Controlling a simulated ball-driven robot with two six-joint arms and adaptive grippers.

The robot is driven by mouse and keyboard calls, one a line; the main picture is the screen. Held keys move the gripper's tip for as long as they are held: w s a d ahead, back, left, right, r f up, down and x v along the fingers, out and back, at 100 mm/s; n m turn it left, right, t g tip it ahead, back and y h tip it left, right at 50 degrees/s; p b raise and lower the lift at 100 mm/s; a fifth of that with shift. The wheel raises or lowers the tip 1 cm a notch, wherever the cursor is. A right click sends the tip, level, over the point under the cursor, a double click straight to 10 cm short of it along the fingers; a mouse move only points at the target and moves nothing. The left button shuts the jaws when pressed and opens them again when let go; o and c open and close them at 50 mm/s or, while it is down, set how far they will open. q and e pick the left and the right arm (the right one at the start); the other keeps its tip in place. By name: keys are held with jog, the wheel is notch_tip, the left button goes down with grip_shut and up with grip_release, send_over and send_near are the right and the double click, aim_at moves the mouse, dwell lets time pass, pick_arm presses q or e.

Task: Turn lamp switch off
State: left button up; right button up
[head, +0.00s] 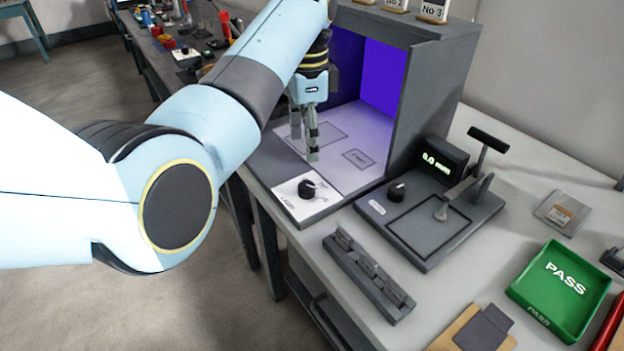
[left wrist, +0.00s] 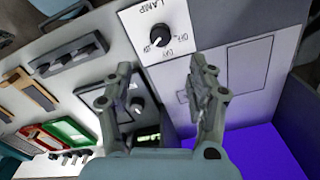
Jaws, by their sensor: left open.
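The lamp switch is a black rotary knob (head: 307,189) on a white panel at the front left corner of a grey booth. In the left wrist view the knob (left wrist: 160,36) shows beside the word LAMP, with small position labels around it that are hard to read. The inside of the booth (head: 383,78) glows violet-blue. My left gripper (head: 305,146) is open and empty, pointing down above the booth floor, behind the knob and apart from it. Its two fingers (left wrist: 162,75) also show in the left wrist view, with the knob beyond them. My right gripper is not in view.
A gauge device (head: 430,215) with a second black knob, a lever and a lit display stands right of the booth. A grey slotted holder (head: 368,275) and a green PASS tray (head: 560,290) lie in front and to the right. The booth's side wall (head: 425,100) rises close to my gripper.

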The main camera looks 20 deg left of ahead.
aim_at(306, 185)
pick_arm(q)
notch_tip(306, 185, down, 10)
jog(key=shift+a+f+b, duration=0.15)
jog(key=shift+f+b, duration=0.1)
jog(key=shift+b, duration=0.4)
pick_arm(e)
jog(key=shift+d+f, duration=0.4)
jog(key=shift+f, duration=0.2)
pick_arm(q)
jog(key=c, duration=1.1)
jog(key=shift+c, duration=0.2)
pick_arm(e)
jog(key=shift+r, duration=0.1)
